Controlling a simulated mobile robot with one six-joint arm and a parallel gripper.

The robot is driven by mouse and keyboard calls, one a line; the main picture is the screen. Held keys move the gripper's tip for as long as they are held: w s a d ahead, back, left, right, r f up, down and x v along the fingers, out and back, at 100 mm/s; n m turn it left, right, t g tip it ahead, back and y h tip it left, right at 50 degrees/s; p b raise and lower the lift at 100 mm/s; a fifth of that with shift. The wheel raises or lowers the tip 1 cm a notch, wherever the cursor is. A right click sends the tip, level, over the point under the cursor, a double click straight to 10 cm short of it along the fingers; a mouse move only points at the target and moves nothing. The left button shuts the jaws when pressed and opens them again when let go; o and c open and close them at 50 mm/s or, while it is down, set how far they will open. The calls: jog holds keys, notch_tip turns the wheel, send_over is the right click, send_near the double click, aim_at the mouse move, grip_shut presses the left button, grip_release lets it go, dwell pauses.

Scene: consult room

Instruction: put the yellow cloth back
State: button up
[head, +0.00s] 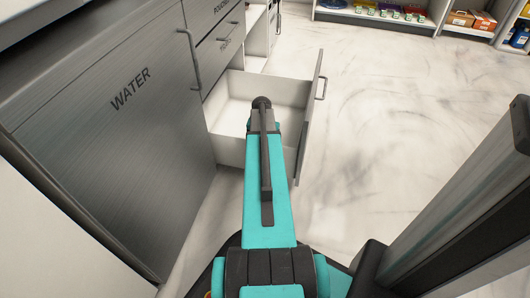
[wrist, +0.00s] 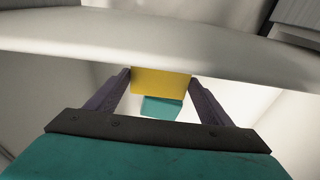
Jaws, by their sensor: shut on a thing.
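The yellow cloth (wrist: 160,80) shows in the wrist view as a flat yellow piece between the two dark fingers of my gripper (wrist: 160,86). My gripper is shut on it. The cloth's upper edge meets a pale band that crosses the view, so its full extent is not clear. In the head view my arm reaches over the open white drawer (head: 232,98). There my arm hides my gripper and the cloth.
A teal piece (wrist: 161,107) shows just below the cloth in the wrist view; I cannot tell what it is. The metal WATER cabinet (head: 130,130) stands at left. The drawer front (head: 312,115) juts into the room. Open floor (head: 410,120) lies to the right. Stocked shelves (head: 375,18) stand at the back.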

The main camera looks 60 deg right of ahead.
jog(key=shift+f+b, duration=1.15)
jog(key=shift+f, duration=1.3)
jog(key=shift+f, duration=0.2)
jog(key=o, duration=1)
jog(key=shift+r, duration=0.1)
jog(key=r+p, duration=0.2)
jog(key=r, duration=0.2)
jog(key=a+r+p, duration=0.1)
jog(key=r, duration=0.3)
jog(key=r+p, duration=0.2)
jog(key=r, duration=0.2)
jog(key=shift+s+a+p, duration=0.25)
jog(key=shift+a+p, duration=0.05)
jog(key=shift+a, duration=0.05)
